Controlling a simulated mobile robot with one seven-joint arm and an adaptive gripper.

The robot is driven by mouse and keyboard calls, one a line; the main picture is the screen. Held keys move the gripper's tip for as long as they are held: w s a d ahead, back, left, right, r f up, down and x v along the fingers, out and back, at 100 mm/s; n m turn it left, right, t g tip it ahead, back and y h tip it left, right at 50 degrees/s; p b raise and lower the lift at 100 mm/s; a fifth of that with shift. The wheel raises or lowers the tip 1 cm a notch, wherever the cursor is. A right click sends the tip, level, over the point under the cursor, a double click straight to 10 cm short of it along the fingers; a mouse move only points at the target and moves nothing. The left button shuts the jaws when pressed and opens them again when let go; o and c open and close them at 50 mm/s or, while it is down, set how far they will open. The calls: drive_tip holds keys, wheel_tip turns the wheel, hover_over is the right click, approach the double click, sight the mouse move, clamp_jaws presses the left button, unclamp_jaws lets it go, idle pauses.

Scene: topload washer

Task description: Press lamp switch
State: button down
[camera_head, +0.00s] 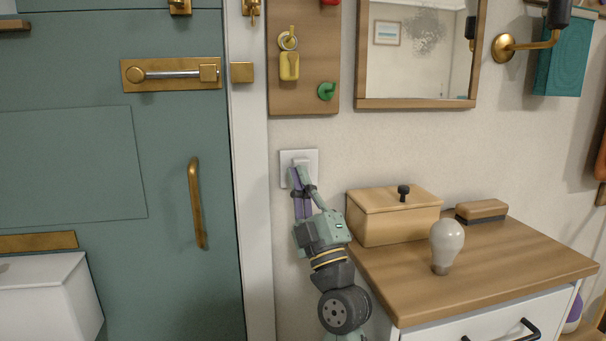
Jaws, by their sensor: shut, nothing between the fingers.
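The lamp switch (312,156) is a white square plate on the wall, between the door frame and the mirror, below the key board. My gripper (297,172) is shut and empty, pointing up at the switch. Its fingertips overlap the lower left part of the plate in the picture and hide part of it. I cannot tell whether they touch it. A white light bulb (446,243) stands on the wooden cabinet top, and a brass wall lamp (508,46) is at the upper right.
A wooden cabinet (500,262) stands right of my arm, with a lidded wooden box (390,226) and a brush (481,210) on it. A teal door (100,160) with a brass handle (196,204) is at left. A mirror (417,104) hangs above the box.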

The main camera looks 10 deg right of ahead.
drive_tip(key=shift+w, duration=0.15)
drive_tip(key=shift+s+b, duration=0.35)
drive_tip(key=shift+s, duration=0.4)
drive_tip(key=s+b, duration=0.1)
drive_tip(key=s, duration=0.5)
drive_tip(key=shift+b, duration=0.35)
